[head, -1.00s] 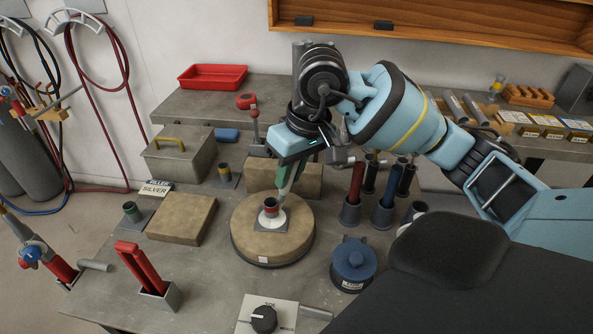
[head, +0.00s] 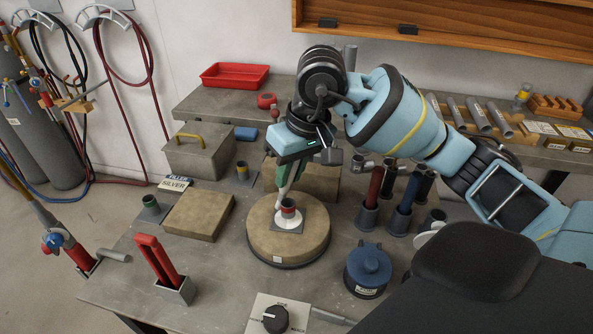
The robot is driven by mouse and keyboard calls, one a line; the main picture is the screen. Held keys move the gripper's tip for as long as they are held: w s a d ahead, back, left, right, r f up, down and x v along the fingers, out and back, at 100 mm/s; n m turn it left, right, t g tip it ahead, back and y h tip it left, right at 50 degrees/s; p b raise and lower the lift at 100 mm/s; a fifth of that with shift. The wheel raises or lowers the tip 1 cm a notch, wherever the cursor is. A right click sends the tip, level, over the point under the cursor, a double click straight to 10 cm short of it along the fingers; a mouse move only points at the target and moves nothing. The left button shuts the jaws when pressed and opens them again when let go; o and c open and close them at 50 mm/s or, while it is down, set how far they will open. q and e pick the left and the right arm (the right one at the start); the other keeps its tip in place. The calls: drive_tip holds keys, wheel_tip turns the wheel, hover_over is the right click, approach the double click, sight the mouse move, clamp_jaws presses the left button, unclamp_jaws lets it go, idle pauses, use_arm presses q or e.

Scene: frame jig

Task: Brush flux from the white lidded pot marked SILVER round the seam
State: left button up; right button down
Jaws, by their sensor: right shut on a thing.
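My right gripper (head: 285,166) is shut on a slim pale brush-like tool (head: 283,196), pointing down. Its tip is at the left side of a small upright tube with a red band (head: 288,208), at or near its base; contact is too small to tell. The tube stands on a small plate (head: 289,226) on a round tan turntable (head: 262,240). A SILVER label (head: 174,184) lies at the left of the bench. A white round thing (head: 425,237) at right is mostly hidden by my black body; I cannot read any marking on it. My left gripper is not in view.
A blue lidded pot (head: 368,268) stands right of the turntable. Upright holders with red and blue rods (head: 371,190) stand behind it. A tan block (head: 199,216), a red tool in a holder (head: 159,262) and a dial box (head: 274,318) surround the turntable.

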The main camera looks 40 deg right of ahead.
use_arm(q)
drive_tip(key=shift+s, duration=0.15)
use_arm(e)
drive_tip(key=shift+d, duration=0.1)
drive_tip(key=shift+s+d+f, duration=0.1)
drive_tip(key=shift+s+d, duration=0.15)
drive_tip(key=shift+s, duration=0.05)
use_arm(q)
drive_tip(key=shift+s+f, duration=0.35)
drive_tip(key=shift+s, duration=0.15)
use_arm(e)
drive_tip(key=shift+s+d, duration=0.55)
drive_tip(key=shift+s, duration=0.05)
use_arm(q)
drive_tip(key=shift+b, duration=0.3)
use_arm(e)
drive_tip(key=shift+s+d, duration=0.1)
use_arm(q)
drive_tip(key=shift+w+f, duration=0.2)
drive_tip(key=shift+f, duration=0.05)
use_arm(e)
drive_tip(key=shift+s+d, duration=0.75)
drive_tip(key=shift+s, duration=0.05)
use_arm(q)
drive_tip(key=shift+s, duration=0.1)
